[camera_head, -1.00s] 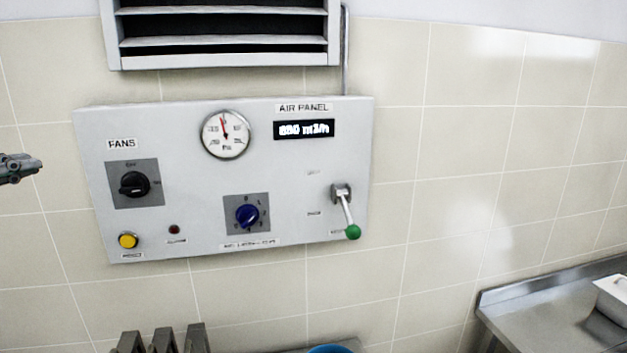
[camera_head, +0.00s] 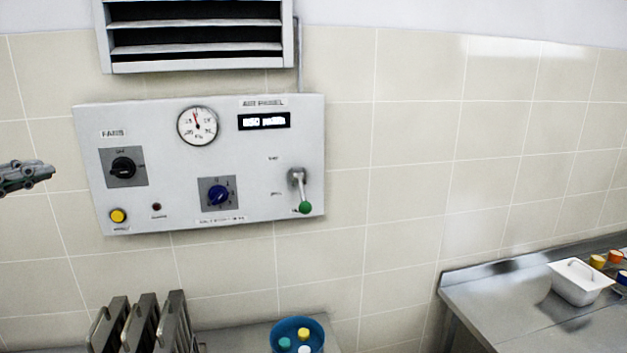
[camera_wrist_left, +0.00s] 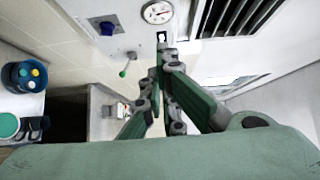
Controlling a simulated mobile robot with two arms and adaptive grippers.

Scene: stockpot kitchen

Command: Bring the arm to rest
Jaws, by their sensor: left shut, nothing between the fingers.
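My left gripper (camera_head: 48,172) shows at the left edge of the head view, shut and empty, to the left of the air panel (camera_head: 250,160) and apart from it in the picture. In the left wrist view its fingers (camera_wrist_left: 160,62) come together at the tips with nothing between them. The panel carries a black fans knob (camera_head: 123,167), a blue knob (camera_head: 217,195), a dial gauge (camera_head: 198,126) and a lever with a green ball end (camera_head: 305,207) that points down. My right gripper is in neither view.
A vent (camera_head: 195,38) is above the panel. Below stand grey upright plates (camera_head: 140,325) and a blue bowl (camera_head: 290,333) with coloured items. A steel counter (camera_head: 490,310) at right holds a white lidded container (camera_head: 578,284) and several small coloured jars. The tiled wall between is bare.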

